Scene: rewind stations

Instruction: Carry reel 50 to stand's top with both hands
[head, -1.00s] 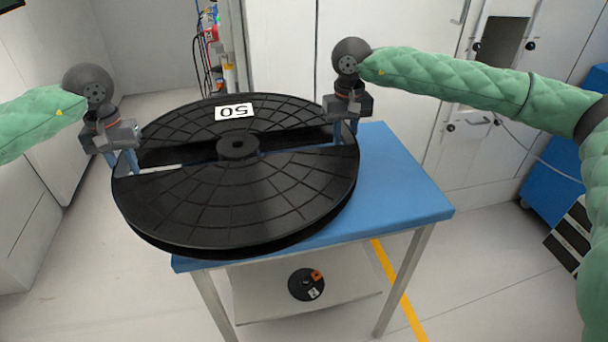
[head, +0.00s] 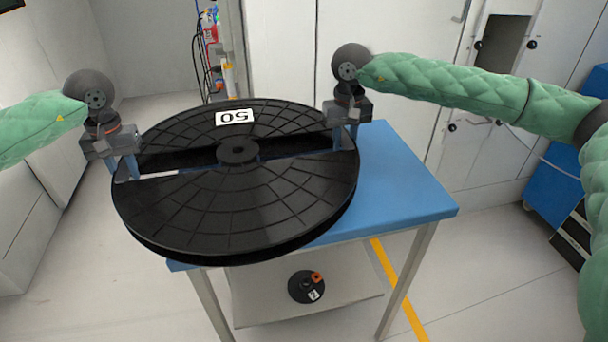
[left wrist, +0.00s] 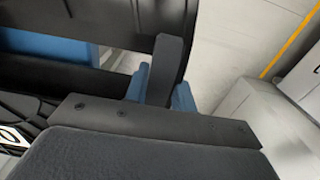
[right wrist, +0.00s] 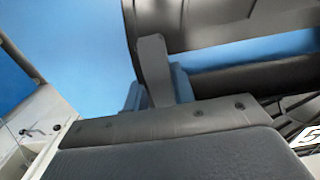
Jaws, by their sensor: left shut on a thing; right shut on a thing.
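Reel 50 is a large black reel (head: 240,200) with a white "50" label, upside down in the head view. It lies flat over the blue-topped stand (head: 405,195); I cannot tell whether it touches the top. My left gripper (head: 126,168) is shut on the reel's left edge, at the end of the slot across it. My right gripper (head: 342,138) is shut on the reel's right edge, at the slot's other end. The reel's rim also shows in the left wrist view (left wrist: 90,65) and in the right wrist view (right wrist: 215,25). The fingertips are partly hidden by the rim.
A small black reel (head: 306,287) with an orange part lies on the stand's lower shelf (head: 255,305). The stand's top is bare at the right. White cabinets (head: 400,30) stand behind, and a blue cabinet (head: 560,175) stands at the right. A yellow line (head: 400,290) marks the floor.

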